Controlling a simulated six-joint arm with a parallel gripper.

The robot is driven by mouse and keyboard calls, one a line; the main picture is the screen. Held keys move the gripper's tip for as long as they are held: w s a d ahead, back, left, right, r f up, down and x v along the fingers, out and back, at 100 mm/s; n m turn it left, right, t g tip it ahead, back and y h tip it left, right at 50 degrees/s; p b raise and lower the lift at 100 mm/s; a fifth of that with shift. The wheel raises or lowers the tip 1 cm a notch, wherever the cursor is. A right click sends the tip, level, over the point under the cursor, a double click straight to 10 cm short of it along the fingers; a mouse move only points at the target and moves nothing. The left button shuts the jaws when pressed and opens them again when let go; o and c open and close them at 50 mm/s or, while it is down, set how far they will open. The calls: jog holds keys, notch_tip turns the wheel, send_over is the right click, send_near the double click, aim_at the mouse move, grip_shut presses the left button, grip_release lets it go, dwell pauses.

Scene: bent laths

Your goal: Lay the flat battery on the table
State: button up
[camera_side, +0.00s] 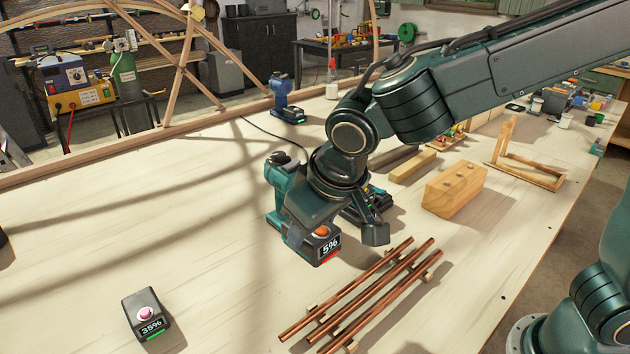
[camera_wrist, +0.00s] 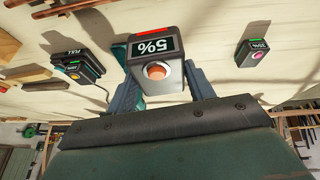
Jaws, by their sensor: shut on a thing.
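The flat battery (camera_side: 324,247), a dark block with a "5%" display, a red bar and an orange button, is held in my gripper (camera_side: 312,236). In the wrist view the battery (camera_wrist: 156,55) sits between the two teal fingers of my gripper (camera_wrist: 158,80), which are shut on its sides. In the side view it hangs over the pale wooden table (camera_side: 215,290), left of the copper rods; I cannot tell the exact gap below it. My wrist hides part of what stands behind.
Several copper rods (camera_side: 365,298) lie on small blocks at the front right. A "35%" battery (camera_side: 146,314) lies front left. A charger marked "FULL" (camera_wrist: 72,62), a drill (camera_side: 280,178) and a wooden block (camera_side: 454,190) stand nearby. The table's left middle is clear.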

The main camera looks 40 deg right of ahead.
jog(key=w+a+r, duration=0.3)
jog(key=w+r, duration=0.2)
jog(key=w, duration=0.4)
jog(key=shift+w+a+y, duration=0.15)
jog(key=shift+a+y, duration=0.1)
jog(key=shift+y, duration=0.05)
notch_tip(320, 180, down, 20)
jog(key=shift+r, duration=0.1)
dwell(0.8)
jog(key=o, duration=1.2)
jog(key=shift+f, duration=0.2)
jog(key=v, duration=1.2)
